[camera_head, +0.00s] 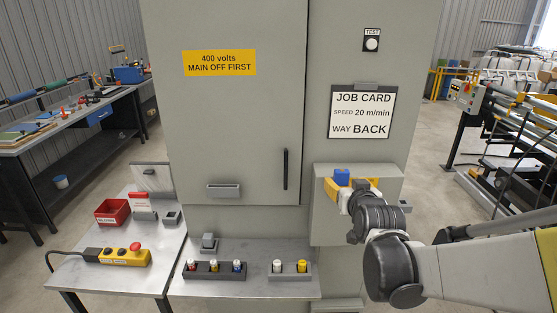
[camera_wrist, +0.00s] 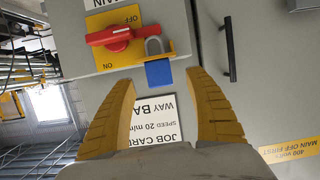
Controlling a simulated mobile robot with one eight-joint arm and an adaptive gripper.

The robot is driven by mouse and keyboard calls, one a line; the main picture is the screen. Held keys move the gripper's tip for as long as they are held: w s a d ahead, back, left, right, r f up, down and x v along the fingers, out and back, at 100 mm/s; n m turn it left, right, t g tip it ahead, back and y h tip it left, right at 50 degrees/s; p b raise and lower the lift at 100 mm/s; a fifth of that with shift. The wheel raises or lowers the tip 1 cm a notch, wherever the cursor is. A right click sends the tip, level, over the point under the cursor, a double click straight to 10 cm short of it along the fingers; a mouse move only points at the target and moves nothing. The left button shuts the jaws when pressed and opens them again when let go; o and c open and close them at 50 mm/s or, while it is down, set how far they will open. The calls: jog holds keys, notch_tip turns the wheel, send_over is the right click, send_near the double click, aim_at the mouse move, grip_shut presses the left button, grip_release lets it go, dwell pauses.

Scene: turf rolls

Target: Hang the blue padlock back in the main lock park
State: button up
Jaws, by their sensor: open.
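The blue padlock (camera_wrist: 158,73) has a blue body and a grey shackle. In the wrist view it sits at a yellow bracket (camera_wrist: 172,52) beside the red main switch handle (camera_wrist: 112,36); whether the shackle passes through the bracket is unclear. In the head view the blue body (camera_head: 342,175) shows at the top of the grey switch box (camera_head: 390,172). My gripper (camera_wrist: 160,77) is open, with one yellow finger on each side of the padlock and visible gaps between. In the head view my gripper (camera_head: 347,189) covers most of the switch.
The grey cabinet (camera_head: 225,120) stands behind, with a job card (camera_head: 362,112) above the switch box and a vertical door handle (camera_head: 285,169). A bench below holds racks of coloured pieces (camera_head: 215,269). A yellow pendant (camera_head: 124,257) and red bin (camera_head: 112,212) lie on the left table.

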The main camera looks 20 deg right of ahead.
aim_at(342, 178)
jog(key=b+x, duration=0.1)
jog(key=x, duration=0.4)
jog(key=shift+w+d, duration=0.2)
jog(key=shift+w, duration=0.15)
jog(key=shift+r, duration=0.15)
jog(key=c, duration=1.3)
grip_shut()
